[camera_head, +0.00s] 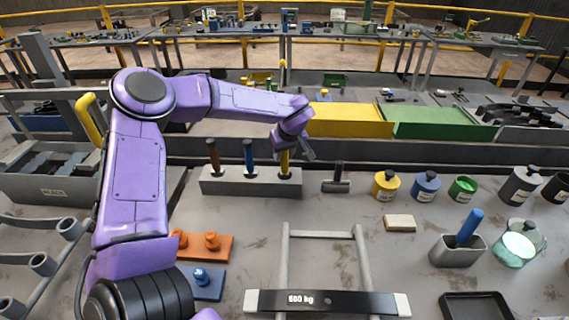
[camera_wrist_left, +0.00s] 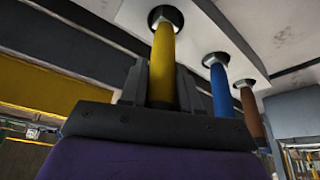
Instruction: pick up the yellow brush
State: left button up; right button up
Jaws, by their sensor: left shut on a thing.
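The yellow brush (camera_head: 284,163) stands upright in the right-hand hole of a grey block holder (camera_head: 250,187). Its yellow handle (camera_wrist_left: 163,60) is between the two dark fingers of my left gripper (camera_wrist_left: 160,85) in the wrist view. My left gripper (camera_head: 291,150) is shut on the handle from above and behind the block. The brush's far end is still inside the hole, hidden by the block. A blue-handled brush (camera_head: 249,157) and a brown-handled brush (camera_head: 213,156) stand in the other holes. My right gripper is not in view.
A dark hammer-like tool (camera_head: 337,180) lies right of the block. Yellow (camera_head: 386,188), blue and green jars stand further right. Yellow (camera_head: 350,121) and green (camera_head: 437,122) bins are behind. An orange plate (camera_head: 205,248) lies in front.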

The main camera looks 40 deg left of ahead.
pick_arm(q)
notch_tip(320, 180, up, 10)
jog(key=shift+r+b, duration=0.1)
jog(key=shift+b, duration=0.5)
dwell(0.9)
